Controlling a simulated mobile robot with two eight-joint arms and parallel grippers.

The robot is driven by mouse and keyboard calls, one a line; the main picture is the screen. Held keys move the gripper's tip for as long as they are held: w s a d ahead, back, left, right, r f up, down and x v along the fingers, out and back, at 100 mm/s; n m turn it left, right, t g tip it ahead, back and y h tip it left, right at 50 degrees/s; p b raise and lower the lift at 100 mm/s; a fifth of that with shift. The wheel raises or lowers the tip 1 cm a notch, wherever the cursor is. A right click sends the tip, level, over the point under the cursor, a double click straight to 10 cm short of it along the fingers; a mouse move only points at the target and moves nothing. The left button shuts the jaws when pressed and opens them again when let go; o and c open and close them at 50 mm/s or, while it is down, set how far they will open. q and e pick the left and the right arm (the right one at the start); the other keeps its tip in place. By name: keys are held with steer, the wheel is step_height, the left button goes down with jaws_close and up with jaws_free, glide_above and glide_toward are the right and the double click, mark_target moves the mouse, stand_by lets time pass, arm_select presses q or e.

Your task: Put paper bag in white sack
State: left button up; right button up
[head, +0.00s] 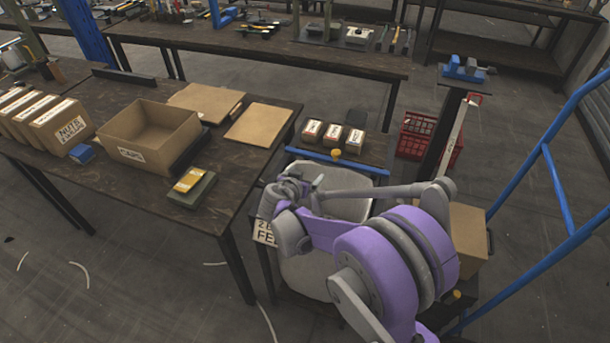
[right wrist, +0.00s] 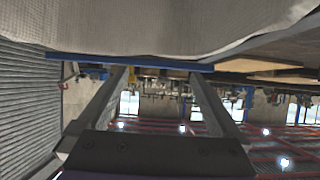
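The white sack (head: 340,172) hangs open-topped behind and below my right arm, and its pale fabric also fills the top of the right wrist view (right wrist: 180,30). My right gripper (head: 302,184) is at the sack's left side. In the right wrist view its two fingers (right wrist: 162,76) stand wide apart with nothing between them. I cannot single out a paper bag with certainty; three small brown packages with white labels (head: 331,133) stand in a row behind the sack. My arm hides much of the sack. My left gripper is not in view.
A blue bar (head: 335,161) runs along the sack's far edge. The dark table (head: 235,180) at left holds an open carton (head: 150,140), labelled boxes and flat cardboard. A blue rail (head: 560,190) stands right, near red crates (head: 415,135). Floor is clear at front left.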

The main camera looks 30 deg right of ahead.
steer(key=v, duration=1.1)
steer(key=shift+p, duration=0.45)
steer(key=shift+d, duration=0.1)
